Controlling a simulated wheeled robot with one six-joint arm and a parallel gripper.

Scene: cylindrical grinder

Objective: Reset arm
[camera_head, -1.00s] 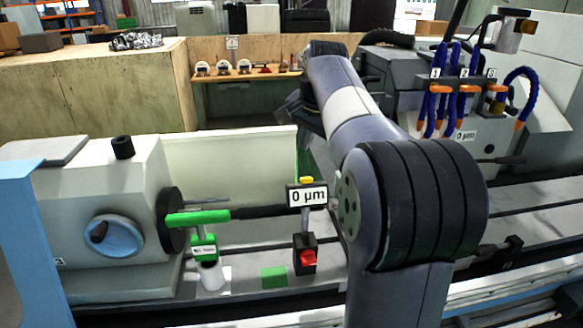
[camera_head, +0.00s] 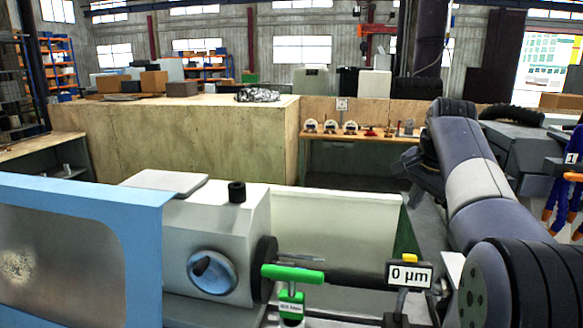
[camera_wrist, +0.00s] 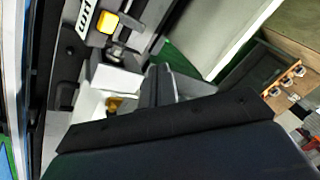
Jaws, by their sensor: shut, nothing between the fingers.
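My arm reaches up and away at the right side of the head view, bent at a large dark joint. My gripper (camera_wrist: 158,84) shows in the wrist view as two grey fingers together beyond a dark plate, with nothing held. In the head view the arm's far end is a small dark shape beyond the grinder's white panel, and the fingers cannot be made out there. The cylindrical grinder (camera_head: 222,225) stands in front, with a blue knob (camera_head: 212,272) and a green-handled part (camera_head: 293,273) beside its dark wheel-like face. A "0 µm" display (camera_head: 409,275) stands close left of my arm.
A blue-framed guard (camera_head: 140,215) fills the lower left. Plywood walls (camera_head: 200,140) stand behind the grinder, with a small shelf (camera_head: 375,137) holding several gauges. Blue hoses with orange tips (camera_head: 556,200) hang at the right edge.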

